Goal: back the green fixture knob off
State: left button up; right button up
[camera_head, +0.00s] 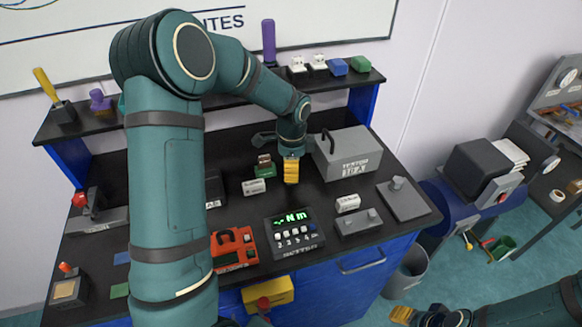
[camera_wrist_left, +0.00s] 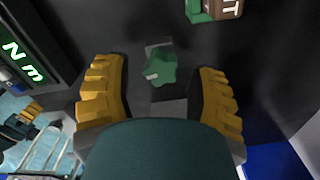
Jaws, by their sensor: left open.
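The green fixture knob (camera_wrist_left: 160,68) shows in the left wrist view as a lobed green shape with a pale mark on its left side. It sits on a small dark grey fixture on the black bench. In the head view the knob is hidden by my left gripper. My left gripper (camera_head: 291,181) points down at the bench with yellow fingers. In the left wrist view its fingers are wide apart, one on each side of the knob, with visible gaps. My right gripper (camera_head: 403,314) is at the bottom right of the head view, away from the bench; its opening is unclear.
A grey case (camera_head: 349,156) stands just right of the left gripper. A green and brown block (camera_head: 264,170) and a white labelled block (camera_head: 253,187) are close on its left. A meter with a green Nm display (camera_head: 292,231) lies in front. A shelf (camera_head: 220,100) runs behind.

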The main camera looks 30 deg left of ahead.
pick_arm(q)
jog(key=m+p, duration=0.2)
jog(key=m, duration=0.3)
jog(key=m+p, duration=0.2)
jog(key=shift+s+r+m, duration=0.1)
jog(key=shift+m, duration=1.3)
jog(key=m, duration=0.4)
grip_shut()
